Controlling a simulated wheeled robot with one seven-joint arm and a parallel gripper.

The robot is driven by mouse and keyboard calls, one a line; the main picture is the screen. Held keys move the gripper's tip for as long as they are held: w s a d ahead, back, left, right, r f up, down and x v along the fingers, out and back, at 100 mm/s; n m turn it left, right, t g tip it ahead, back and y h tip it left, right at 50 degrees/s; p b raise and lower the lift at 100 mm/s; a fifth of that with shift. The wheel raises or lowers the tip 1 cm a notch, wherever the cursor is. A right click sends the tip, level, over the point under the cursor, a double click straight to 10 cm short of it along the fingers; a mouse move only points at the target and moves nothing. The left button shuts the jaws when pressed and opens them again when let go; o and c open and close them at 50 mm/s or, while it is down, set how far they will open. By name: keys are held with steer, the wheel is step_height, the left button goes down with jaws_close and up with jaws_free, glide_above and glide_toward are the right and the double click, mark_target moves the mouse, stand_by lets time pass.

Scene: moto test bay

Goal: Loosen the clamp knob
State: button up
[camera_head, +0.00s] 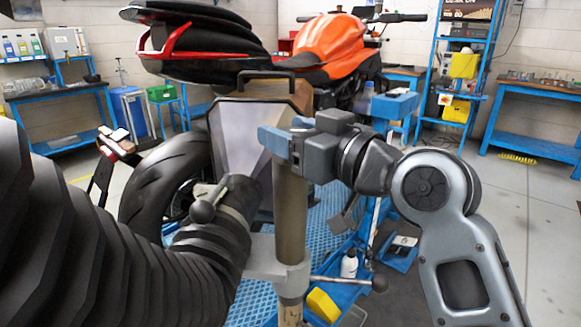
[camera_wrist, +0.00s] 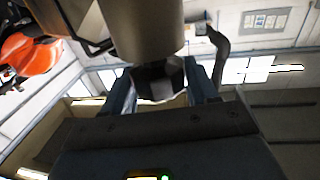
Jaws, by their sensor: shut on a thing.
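My gripper (camera_head: 287,138) is at the upper end of an upright metal post (camera_head: 290,220) in the head view, with its blue fingers against the post's near side. In the wrist view my blue fingers (camera_wrist: 162,92) stand on either side of a dark faceted knob (camera_wrist: 160,78), and the gripper is shut on it. The knob sits against a thick grey-brown cylinder (camera_wrist: 145,25). The knob is hidden behind my gripper in the head view.
A wide black ribbed hose (camera_head: 110,250) fills the lower left, with a ball-ended handle (camera_head: 203,208) on its end. An orange motorcycle (camera_head: 330,42) stands behind the post on a blue lift (camera_head: 325,215). Blue benches (camera_head: 540,92) line the walls.

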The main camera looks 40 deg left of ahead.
steer(key=n+g+b, duration=0.1)
steer(key=g+b, duration=0.1)
steer(key=n+g+b, duration=0.1)
steer(key=g+b, duration=0.1)
steer(key=b, duration=0.1)
steer(key=n+g+b, duration=0.2)
steer(key=shift+f+g+b, duration=0.3)
steer(key=shift+f+b, duration=0.05)
steer(key=n+g, duration=0.1)
steer(key=n+g+b, duration=0.1)
steer(key=g, duration=0.1)
steer(key=shift+a+r+g+h+b, duration=0.1)
steer(key=shift+r+g+h+b, duration=0.1)
steer(key=shift+g+h+b, duration=0.15)
steer(key=shift+n+g+h, duration=0.75)
steer(key=shift+n+g, duration=0.55)
steer(key=shift+g, duration=0.05)
steer(key=o, duration=0.9)
steer(key=shift+o, duration=0.2)
steer(key=shift+r, duration=0.1)
